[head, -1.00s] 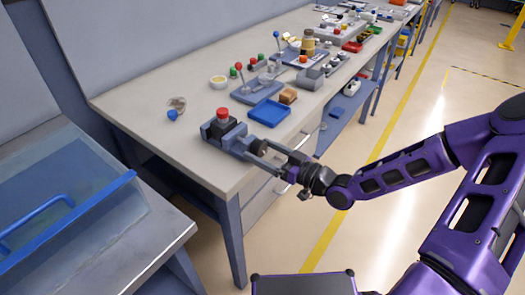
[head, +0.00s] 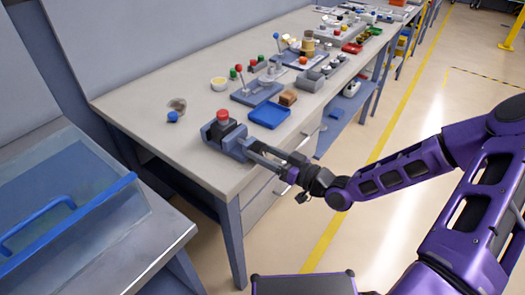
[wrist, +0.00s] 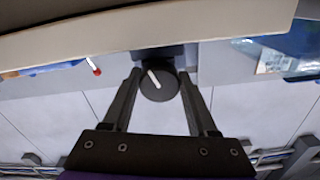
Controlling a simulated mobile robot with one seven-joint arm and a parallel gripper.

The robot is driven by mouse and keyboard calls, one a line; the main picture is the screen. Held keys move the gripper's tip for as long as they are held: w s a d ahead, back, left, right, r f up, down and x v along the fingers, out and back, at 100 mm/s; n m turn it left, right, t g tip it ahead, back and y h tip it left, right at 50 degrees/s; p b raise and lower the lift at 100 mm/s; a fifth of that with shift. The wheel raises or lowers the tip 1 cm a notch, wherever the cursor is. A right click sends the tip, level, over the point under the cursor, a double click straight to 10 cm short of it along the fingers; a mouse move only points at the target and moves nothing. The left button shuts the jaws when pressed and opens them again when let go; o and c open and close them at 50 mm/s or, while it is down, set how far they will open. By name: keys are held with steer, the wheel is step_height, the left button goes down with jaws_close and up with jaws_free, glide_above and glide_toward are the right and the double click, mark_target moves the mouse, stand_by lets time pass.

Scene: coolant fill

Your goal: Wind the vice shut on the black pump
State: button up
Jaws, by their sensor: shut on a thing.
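The grey-blue vice (head: 240,145) stands at the near front edge of the workbench in the head view. The black pump (head: 214,130), with a red cap (head: 222,115) on top, sits upright between its jaws. I cannot tell whether both jaws touch the pump. My gripper (head: 262,156) reaches the vice's front end from the right. In the wrist view, my gripper (wrist: 159,84) is shut on the vice's dark round knob (wrist: 163,92), which has a white mark on its face. The knob is hidden behind the fingers in the head view.
A blue tray (head: 269,115) and a brown block (head: 288,97) lie behind the vice. A small blue-capped item (head: 173,116) lies to its left.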

stand_by(0.3)
steer(key=o, duration=1.4)
steer(key=shift+s+d, duration=0.1)
steer(key=v, duration=1.7)
steer(key=shift+s+p, duration=0.1)
steer(key=shift+p, duration=0.25)
steer(key=shift+f, duration=0.1)
